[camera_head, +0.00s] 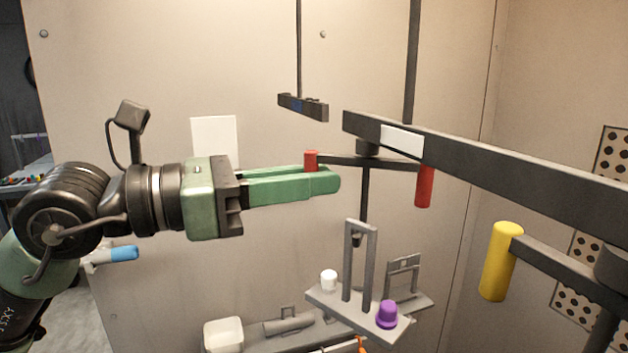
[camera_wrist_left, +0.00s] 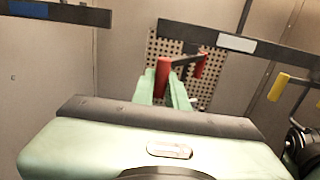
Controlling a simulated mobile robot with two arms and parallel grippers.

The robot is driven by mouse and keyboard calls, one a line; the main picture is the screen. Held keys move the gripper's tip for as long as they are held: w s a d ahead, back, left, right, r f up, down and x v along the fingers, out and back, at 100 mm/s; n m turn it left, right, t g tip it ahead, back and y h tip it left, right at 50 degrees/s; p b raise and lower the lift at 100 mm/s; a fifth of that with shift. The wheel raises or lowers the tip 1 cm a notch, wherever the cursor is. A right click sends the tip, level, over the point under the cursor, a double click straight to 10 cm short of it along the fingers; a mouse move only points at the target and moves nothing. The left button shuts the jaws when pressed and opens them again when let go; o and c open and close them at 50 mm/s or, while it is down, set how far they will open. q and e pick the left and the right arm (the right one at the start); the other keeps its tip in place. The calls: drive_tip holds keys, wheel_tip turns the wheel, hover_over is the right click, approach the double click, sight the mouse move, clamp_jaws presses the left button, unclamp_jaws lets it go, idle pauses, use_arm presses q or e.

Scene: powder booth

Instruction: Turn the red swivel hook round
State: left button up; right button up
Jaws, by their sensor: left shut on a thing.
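The red swivel hook hangs under a dark overhead beam. It has a dark crossbar (camera_head: 345,160) with a red grip at each end. My left gripper (camera_head: 320,180) comes in from the left and is shut on the near-left red grip (camera_head: 311,160), whose top shows above the green fingers. The other red grip (camera_head: 423,187) is free at the right end of the bar. In the left wrist view the held red grip (camera_wrist_left: 163,76) stands between the fingers (camera_wrist_left: 166,92), and the free grip (camera_wrist_left: 198,64) lies beyond. My right gripper is not in view.
The overhead beam (camera_head: 480,160) runs to the right, where a yellow grip (camera_head: 499,262) hangs on another bar. A smaller dark bar (camera_head: 302,107) hangs behind.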

use_arm(q)
drive_tip(key=shift+o, duration=0.2)
drive_tip(key=shift+s+a+b, duration=0.1)
drive_tip(key=shift+s+b, duration=0.25)
drive_tip(key=shift+s, duration=1.1)
drive_tip(key=s+d+b, duration=0.2)
drive_tip(key=s+d, duration=0.2)
drive_tip(key=d, duration=0.3)
drive_tip(key=shift+s+d, duration=0.25)
drive_tip(key=shift+d, duration=0.1)
drive_tip(key=o, duration=0.8)
drive_tip(key=shift+a, duration=0.1)
drive_tip(key=shift+c, duration=0.2)
